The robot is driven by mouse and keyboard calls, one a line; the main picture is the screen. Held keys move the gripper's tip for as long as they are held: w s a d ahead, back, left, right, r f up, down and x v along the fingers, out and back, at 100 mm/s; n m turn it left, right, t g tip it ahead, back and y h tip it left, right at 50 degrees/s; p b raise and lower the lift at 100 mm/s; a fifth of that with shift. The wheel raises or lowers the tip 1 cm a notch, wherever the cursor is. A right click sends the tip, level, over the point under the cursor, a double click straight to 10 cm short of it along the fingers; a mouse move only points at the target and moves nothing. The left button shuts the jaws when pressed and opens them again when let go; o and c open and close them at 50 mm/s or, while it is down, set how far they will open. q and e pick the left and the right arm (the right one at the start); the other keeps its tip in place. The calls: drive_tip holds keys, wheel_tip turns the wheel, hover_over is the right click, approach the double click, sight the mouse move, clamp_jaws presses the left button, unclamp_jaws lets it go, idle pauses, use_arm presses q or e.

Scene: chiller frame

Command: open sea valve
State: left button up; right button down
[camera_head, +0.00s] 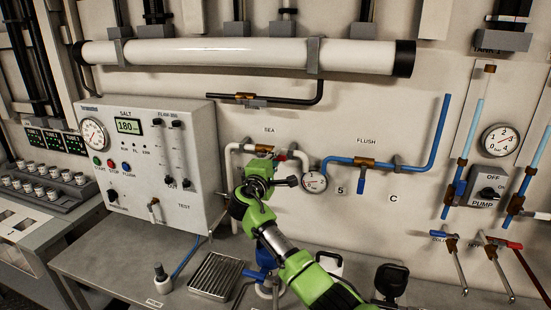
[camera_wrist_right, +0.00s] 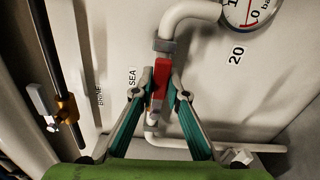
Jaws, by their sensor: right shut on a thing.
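The sea valve sits in a white pipe on the back wall below the SEA label (camera_head: 269,130). Its brass body (camera_head: 263,148) shows just above my right gripper in the head view. Its red handle (camera_wrist_right: 160,78) lies between the fingers of my right gripper (camera_wrist_right: 163,85) in the wrist view. The gripper is shut on this handle. In the head view my green right arm and gripper hide most of the handle and the lower pipe. My left gripper is in neither view.
A pressure gauge (camera_head: 314,182) is right of the valve. The blue flush pipe and flush valve (camera_head: 366,163) lie further right. A white control box (camera_head: 150,160) stands left. The bench (camera_head: 130,262) below holds a metal drain grate (camera_head: 215,276). A long white cylinder (camera_head: 240,54) is above.

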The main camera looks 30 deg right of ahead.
drive_tip(key=shift+r, duration=0.3)
drive_tip(key=c, duration=2)
unclamp_jaws()
drive_tip(key=shift+a+f, duration=0.1)
drive_tip(key=shift+f, duration=0.05)
drive_tip(key=v, duration=1.2)
drive_tip(key=shift+s, duration=0.1)
